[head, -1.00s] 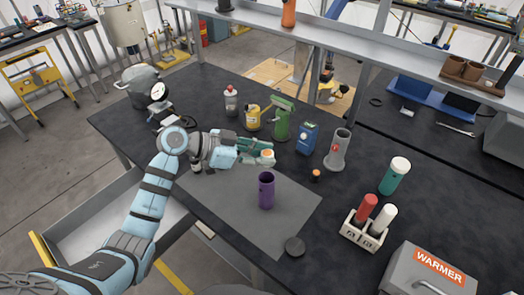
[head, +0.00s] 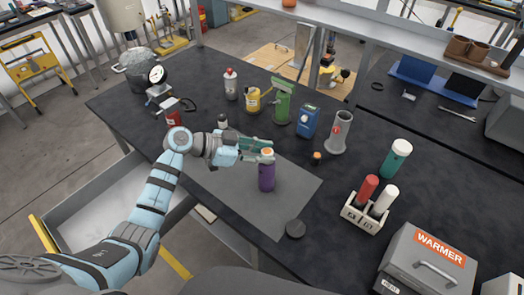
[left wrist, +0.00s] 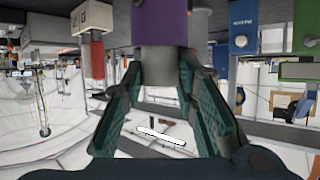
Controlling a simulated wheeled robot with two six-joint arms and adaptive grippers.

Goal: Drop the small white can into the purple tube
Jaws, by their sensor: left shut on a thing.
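My left gripper (head: 258,146) is shut on the small white can (head: 268,152), which shows an orange top in the head view. The purple tube (head: 267,178) stands upright on the grey mat, with the can right over its mouth. In the left wrist view, which is upside down, the can (left wrist: 160,66) looks grey between the green finger pads (left wrist: 160,90) and its end meets the rim of the purple tube (left wrist: 160,20). I cannot tell whether the can's lower end is inside the tube. My right gripper is not in view.
The grey mat (head: 235,195) is otherwise clear. A black disc (head: 295,228) lies at its right corner. A white rack (head: 362,218) with a red and a white cylinder and a warmer box (head: 428,265) stand to the right. Several bottles and a grey tube (head: 339,133) stand behind.

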